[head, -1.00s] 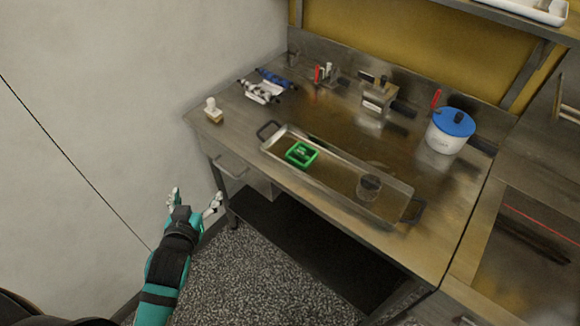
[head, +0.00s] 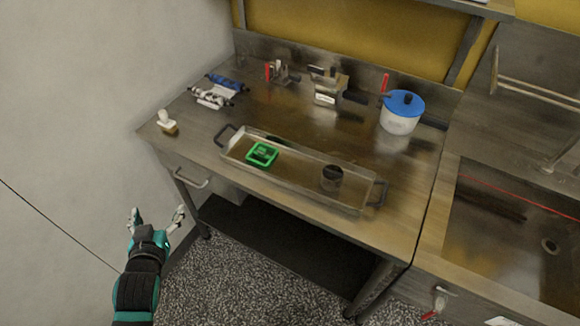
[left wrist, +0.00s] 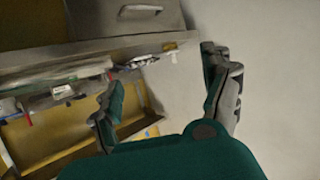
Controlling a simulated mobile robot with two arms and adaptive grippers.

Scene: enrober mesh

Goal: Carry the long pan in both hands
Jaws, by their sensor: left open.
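The long pan (head: 290,183) is a shallow metal tray with a dark handle at each end. It lies on the steel table near its front edge, slanting from upper left to lower right. A green square frame (head: 262,155) sits in its left part and a dark round cup (head: 332,178) in its right part. My left gripper (head: 158,217) is open and empty, in front of the table's left end, apart from the pan. Its open fingers also show in the left wrist view (left wrist: 165,97), where I cannot make out the pan. My right gripper is in neither view.
A white pot with a blue lid (head: 402,112) stands at the table's back right. A white-handled stamp (head: 166,122) is at the left corner, with blue and white tubes (head: 218,91) behind. A drawer handle (head: 190,180) sticks out below the tabletop. A sink (head: 520,225) adjoins on the right.

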